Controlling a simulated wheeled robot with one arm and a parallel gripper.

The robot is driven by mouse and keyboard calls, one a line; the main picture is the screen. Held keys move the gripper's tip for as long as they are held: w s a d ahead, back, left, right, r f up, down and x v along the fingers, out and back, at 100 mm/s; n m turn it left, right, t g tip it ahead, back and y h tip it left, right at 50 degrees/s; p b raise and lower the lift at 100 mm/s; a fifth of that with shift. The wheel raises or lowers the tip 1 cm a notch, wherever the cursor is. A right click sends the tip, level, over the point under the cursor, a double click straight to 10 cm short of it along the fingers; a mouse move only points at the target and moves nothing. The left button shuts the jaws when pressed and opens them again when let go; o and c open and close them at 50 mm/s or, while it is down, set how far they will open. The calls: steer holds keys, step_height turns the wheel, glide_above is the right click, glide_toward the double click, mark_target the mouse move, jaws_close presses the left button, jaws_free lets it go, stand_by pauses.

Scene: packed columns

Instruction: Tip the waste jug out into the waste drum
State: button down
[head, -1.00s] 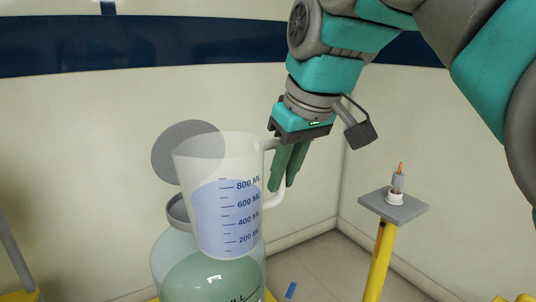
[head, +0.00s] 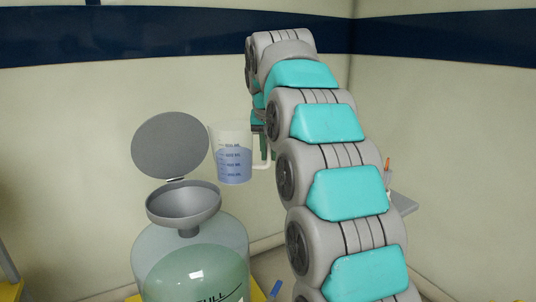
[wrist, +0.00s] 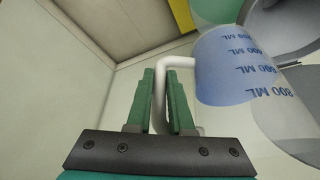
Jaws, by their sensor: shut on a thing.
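The waste jug (head: 234,158) is a clear beaker-like jug with volume marks and blue liquid inside. It hangs nearly upright, behind and to the right of the drum's funnel. My gripper (wrist: 167,95) is shut on the jug's white handle (wrist: 174,62); in the head view my arm mostly hides the gripper. The waste drum (head: 190,262) is a clear, rounded vessel holding green liquid, at the lower left of the head view. A grey funnel (head: 183,203) with its round lid (head: 170,146) raised tops it. The jug is apart from the funnel.
A grey platform (head: 402,204) with a small orange-tipped item stands at the right, partly hidden by my arm. A blue piece (head: 275,289) lies low, right of the drum. Walls meet in a corner behind.

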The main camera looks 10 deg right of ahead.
steer(key=shift+w+f, duration=0.35)
steer(key=shift+w, duration=0.25)
steer(key=shift+s+a+r+h+b, duration=0.1)
steer(key=shift+a+r+h+b, duration=0.1)
steer(key=shift+a+h+b, duration=0.25)
steer(key=shift+s+a+r+h+b, duration=0.15)
steer(key=shift+a+h+b, duration=0.15)
steer(key=shift+a+h, duration=0.15)
steer(key=shift+w+r+t, duration=0.1)
steer(key=shift+r+t, duration=0.05)
steer(key=shift+t, duration=0.15)
steer(key=shift+a+r+h, duration=0.1)
steer(key=shift+h, duration=0.2)
steer(key=shift+a+r+h, duration=0.35)
steer(key=shift+a+h, duration=0.1)
steer(key=shift+h, duration=0.25)
steer(key=shift+n+t, duration=0.3)
